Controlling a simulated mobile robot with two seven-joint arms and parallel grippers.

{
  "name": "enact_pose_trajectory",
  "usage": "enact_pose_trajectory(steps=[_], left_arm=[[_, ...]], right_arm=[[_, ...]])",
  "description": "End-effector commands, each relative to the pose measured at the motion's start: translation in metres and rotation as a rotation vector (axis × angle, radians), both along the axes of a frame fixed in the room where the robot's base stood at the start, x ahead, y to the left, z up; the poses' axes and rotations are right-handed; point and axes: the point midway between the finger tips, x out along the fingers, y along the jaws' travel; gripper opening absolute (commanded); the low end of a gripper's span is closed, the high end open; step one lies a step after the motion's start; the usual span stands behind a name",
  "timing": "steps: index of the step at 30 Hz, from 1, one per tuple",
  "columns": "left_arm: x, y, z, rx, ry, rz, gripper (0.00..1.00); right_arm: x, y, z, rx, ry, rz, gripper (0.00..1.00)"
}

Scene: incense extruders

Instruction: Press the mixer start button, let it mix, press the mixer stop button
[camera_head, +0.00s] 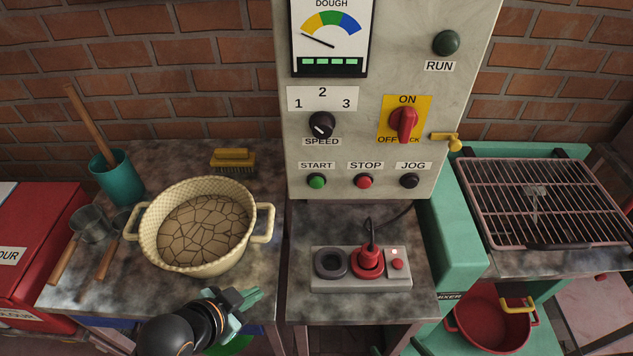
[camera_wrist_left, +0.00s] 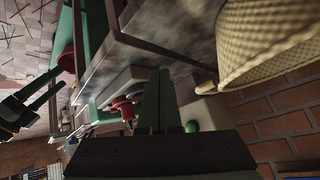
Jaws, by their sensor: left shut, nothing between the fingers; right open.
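The green START button (camera_head: 317,181) and the red STOP button (camera_head: 364,181) sit side by side low on the pale control panel (camera_head: 375,60). The RUN lamp (camera_head: 446,42) looks dark green and unlit. The DOUGH gauge (camera_head: 331,35) has its needle at the left, by the yellow band. My left gripper (camera_head: 248,298) is shut and empty, in front of the table and below the buttons, touching neither. In the left wrist view its fingers (camera_wrist_left: 158,98) lie together, with the green START button (camera_wrist_left: 191,126) beyond them. My right gripper (camera_wrist_left: 38,100) shows open at that view's left edge.
A cream pot (camera_head: 145,235) stands on the left table, close to my left gripper. A socket box (camera_head: 345,284) with a red plug (camera_head: 368,262) lies below the panel. A black JOG button (camera_head: 409,181) is right of STOP. The red main switch (camera_head: 404,124) points to ON.

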Motion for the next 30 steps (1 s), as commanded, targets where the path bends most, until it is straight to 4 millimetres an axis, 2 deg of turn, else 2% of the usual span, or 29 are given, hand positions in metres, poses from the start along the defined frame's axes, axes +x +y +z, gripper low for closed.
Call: enact_pose_trajectory(steps=[3, 6, 12, 18, 30], left_arm=[[0.032, -0.036, 0.017, 0.022, -0.206, -0.206, 0.00], [0.052, -0.064, 0.033, 0.051, -0.389, -0.362, 0.00], [0.075, -0.096, 0.058, 0.114, -0.675, -0.555, 0.00], [0.083, -0.107, 0.069, 0.153, -0.809, -0.623, 0.00], [0.085, -0.107, 0.070, 0.157, -0.826, -0.629, 0.00]], right_arm=[[0.000, 0.000, 0.000, 0.001, 0.000, -0.001, 1.00], [0.000, 0.000, 0.000, 0.001, 0.000, 0.000, 1.00], [0.000, 0.001, 0.000, 0.001, 0.000, 0.000, 1.00], [0.000, 0.001, 0.000, 0.002, 0.000, -0.001, 1.00], [0.000, 0.001, 0.000, 0.002, 0.000, -0.001, 1.00]])
